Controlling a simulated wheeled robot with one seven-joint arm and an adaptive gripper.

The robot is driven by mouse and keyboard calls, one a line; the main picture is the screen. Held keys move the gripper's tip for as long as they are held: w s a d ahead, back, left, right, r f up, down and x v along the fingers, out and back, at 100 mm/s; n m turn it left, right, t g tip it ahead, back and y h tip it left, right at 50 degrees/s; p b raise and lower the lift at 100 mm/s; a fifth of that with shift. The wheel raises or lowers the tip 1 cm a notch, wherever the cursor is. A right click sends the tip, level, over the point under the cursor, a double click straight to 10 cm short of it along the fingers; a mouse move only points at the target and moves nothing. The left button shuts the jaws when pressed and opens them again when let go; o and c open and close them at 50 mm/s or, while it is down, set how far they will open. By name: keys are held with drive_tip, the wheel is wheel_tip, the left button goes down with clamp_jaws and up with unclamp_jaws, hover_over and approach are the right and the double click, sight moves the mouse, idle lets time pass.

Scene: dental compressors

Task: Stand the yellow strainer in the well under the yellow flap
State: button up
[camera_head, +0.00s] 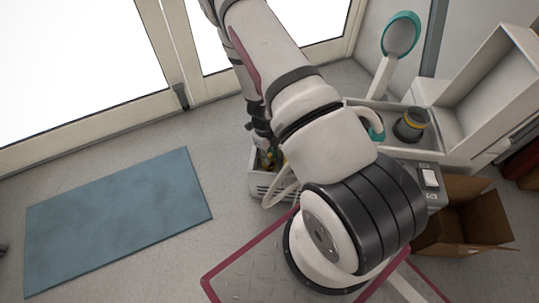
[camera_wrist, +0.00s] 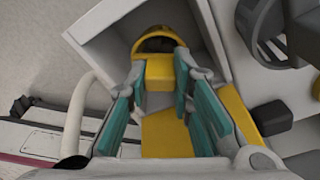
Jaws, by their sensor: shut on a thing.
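In the wrist view, my gripper (camera_wrist: 161,68) has teal finger pads and is shut on a yellow block that appears to be part of the yellow strainer (camera_wrist: 157,39). The strainer's rounded yellow rim and dark inside show just beyond the fingertips, between pale walls of a box-like space. Whether it touches the floor there is hidden. Yellow pieces also show between the fingers (camera_wrist: 166,135) and right of them (camera_wrist: 238,114); I cannot tell whether these are the yellow flap. In the head view, my arm hides most of the gripper, which is low at the white unit (camera_head: 261,187).
A raised teal-rimmed flap (camera_head: 402,36) and a dark round part with a yellow band (camera_head: 410,125) are at the right. A white hose (camera_wrist: 77,112) runs left of the gripper. An open cardboard box (camera_head: 468,218) stands right. A blue mat (camera_head: 118,220) lies on clear floor.

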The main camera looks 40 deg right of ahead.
drive_tip(key=shift+f, duration=0.1)
drive_tip(key=shift+f+b, duration=1.3)
drive_tip(key=shift+f, duration=0.5)
drive_tip(key=o, duration=1)
drive_tip(key=shift+c, duration=0.4)
drive_tip(key=shift+c, duration=1.3)
drive_tip(key=shift+r, duration=0.1)
drive_tip(key=shift+r+p, duration=3.15)
drive_tip(key=shift+r, duration=0.8)
